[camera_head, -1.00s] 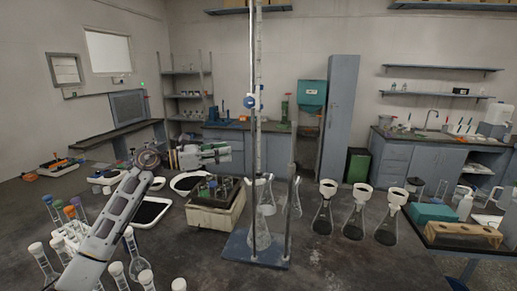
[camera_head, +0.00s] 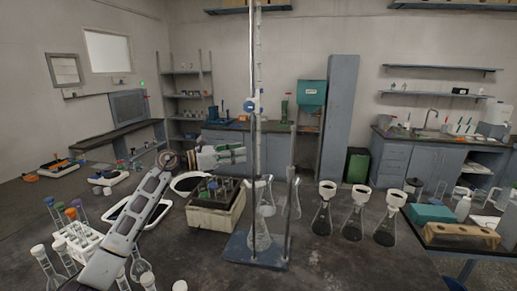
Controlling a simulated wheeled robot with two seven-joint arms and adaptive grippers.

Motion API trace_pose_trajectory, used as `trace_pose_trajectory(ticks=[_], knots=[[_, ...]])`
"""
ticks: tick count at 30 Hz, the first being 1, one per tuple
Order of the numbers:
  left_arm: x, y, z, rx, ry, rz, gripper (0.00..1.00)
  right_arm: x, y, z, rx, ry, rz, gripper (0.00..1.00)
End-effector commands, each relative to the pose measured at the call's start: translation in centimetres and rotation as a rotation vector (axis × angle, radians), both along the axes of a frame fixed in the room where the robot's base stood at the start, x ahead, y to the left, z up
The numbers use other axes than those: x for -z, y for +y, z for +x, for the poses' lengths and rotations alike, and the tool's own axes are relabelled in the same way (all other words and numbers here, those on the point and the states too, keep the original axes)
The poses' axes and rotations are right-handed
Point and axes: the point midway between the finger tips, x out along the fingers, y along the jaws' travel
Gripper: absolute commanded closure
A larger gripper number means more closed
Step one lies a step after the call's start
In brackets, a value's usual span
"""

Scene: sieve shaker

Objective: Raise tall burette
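The tall burette (camera_head: 258,62) is a thin clear tube standing upright on a stand, and its top runs out of the picture. A blue and white fitting (camera_head: 251,106) sits on the stand's rod at mid height. The stand has a blue base plate (camera_head: 240,248). A clear conical flask (camera_head: 260,238) stands on the base below the burette. My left gripper (camera_head: 240,154) points right, just left of the burette's lower part in the picture. It looks apart from the burette, but depth is hard to judge. Its finger opening is unclear. My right gripper is not in view.
A cream box (camera_head: 208,221) with dark vials stands left of the stand. Several flasks with white funnels (camera_head: 356,215) stand to the right. A white tube rack (camera_head: 80,245) and capped flasks are at front left. A white tray (camera_head: 155,219) lies behind my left arm.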

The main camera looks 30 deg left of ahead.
Motion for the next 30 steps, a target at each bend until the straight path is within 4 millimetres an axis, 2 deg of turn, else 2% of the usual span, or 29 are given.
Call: trace_pose_trajectory(ticks=[13,21,30], knots=[[-0.2,-3.1,3.8,0.001,-0.001,-0.002,0.66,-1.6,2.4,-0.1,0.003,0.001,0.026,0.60],[-0.2,-4.8,5.8,0.000,0.000,-0.003,0.66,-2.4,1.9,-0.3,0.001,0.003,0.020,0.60],[0.0,-5.4,6.6,0.000,-0.001,0.001,0.66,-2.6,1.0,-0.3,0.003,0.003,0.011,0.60]])
